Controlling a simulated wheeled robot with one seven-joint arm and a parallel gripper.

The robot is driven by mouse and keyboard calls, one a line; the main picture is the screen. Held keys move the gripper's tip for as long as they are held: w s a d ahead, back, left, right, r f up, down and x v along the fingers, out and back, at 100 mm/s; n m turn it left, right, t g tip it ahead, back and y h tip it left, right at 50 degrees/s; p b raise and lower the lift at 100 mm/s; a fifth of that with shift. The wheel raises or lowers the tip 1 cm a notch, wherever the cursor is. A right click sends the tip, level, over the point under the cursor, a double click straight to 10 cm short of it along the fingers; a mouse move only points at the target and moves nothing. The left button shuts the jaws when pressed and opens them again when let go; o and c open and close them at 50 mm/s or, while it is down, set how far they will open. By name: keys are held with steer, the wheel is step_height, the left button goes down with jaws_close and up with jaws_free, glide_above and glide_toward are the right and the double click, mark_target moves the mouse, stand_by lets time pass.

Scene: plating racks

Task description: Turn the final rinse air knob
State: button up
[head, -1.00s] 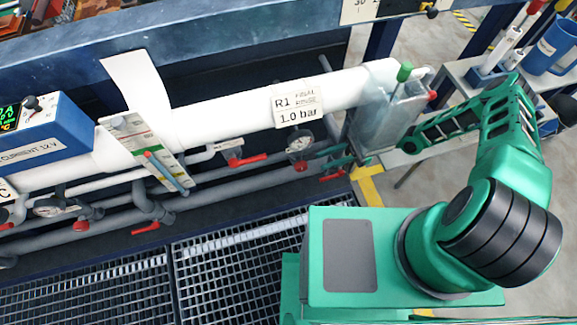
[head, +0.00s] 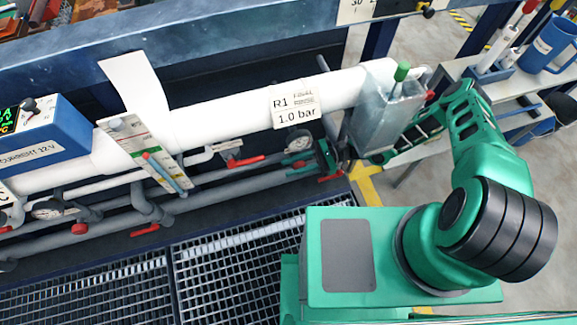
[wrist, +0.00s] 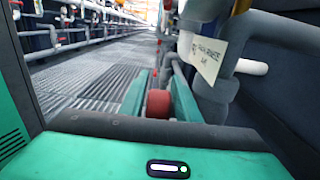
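The white pipe carries a label (head: 295,105) reading R1 and 1.0 bar; its smaller print looks like "final rinse". A round gauge (head: 298,141) sits just below it. My gripper (head: 325,158) is low at the right of this gauge, reaching in from behind the grey metal box. In the wrist view, a round red knob (wrist: 157,103) lies between the two green fingers of my gripper (wrist: 158,97). The fingers are apart, one on each side of the knob. Whether they touch it cannot be told. In the head view this knob is not clearly visible.
A grey metal box (head: 385,112) with a green-topped knob hides part of my forearm. Red valve handles (head: 245,160) and grey pipes run left under the white pipe. A blue meter box (head: 45,140) is at left. Floor grating (head: 225,250) lies below.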

steer(key=shift+s+a, duration=0.2)
steer(key=shift+a, duration=0.3)
jaws_close()
steer(key=shift+r+y, duration=0.1)
steer(key=shift+y, duration=0.2)
steer(key=shift+d+r+y, duration=0.15)
steer(key=shift+y, duration=0.15)
